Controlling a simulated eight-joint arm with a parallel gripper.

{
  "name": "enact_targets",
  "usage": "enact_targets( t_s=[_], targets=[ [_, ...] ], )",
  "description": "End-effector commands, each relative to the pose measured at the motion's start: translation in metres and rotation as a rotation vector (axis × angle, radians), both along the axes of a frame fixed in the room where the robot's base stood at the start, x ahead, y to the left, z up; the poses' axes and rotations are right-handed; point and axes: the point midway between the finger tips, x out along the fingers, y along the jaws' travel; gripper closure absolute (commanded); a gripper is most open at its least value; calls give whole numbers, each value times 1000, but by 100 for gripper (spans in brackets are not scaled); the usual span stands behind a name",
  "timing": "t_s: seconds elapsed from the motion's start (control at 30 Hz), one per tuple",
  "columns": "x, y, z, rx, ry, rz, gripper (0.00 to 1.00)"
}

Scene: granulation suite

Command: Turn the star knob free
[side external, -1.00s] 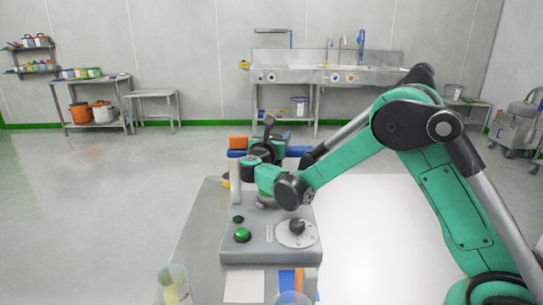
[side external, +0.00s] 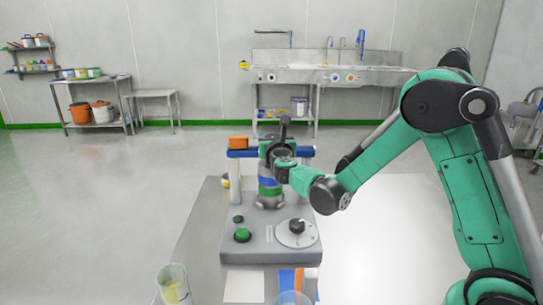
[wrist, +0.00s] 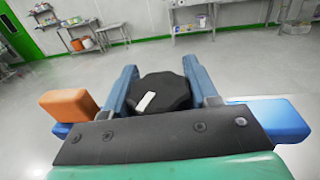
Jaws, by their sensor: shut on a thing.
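The star knob (wrist: 160,92) is dark, with many flat sides and a white mark on its top. In the wrist view it sits between the two blue fingers of my gripper (wrist: 160,85), which are shut on it. In the side view my gripper (side external: 272,160) is at the back of the grey machine (side external: 230,257), above an upright blue and green banded part (side external: 270,189). The knob is not clear there, and I cannot tell whether it still touches its seat.
A blue crossbar (side external: 240,154) bears an orange block (side external: 238,142), close beside my gripper. The machine's front has a green button (side external: 242,235) and a dial (side external: 297,233). A clear beaker (side external: 173,284) stands at front left. The white table top at right (side external: 385,245) is bare.

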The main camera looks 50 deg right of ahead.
Motion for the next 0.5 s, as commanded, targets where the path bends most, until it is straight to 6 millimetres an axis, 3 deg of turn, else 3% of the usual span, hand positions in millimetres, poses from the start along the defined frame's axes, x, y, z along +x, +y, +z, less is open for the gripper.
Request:
enact_targets(
  t_s=[0.03, 0.07, 0.13, 0.17, 0.5],
  targets=[
    [0, 0, 0, -1, -1, -2, 100],
    [0, 0, 0, -1, -1, -2, 42],
    [0, 0, 0, 0, 0, -2, 22],
    [0, 0, 0, 0, 0, -2, 16],
    [-3, 3, 0, 0, 0, -1, 16]
  ],
)
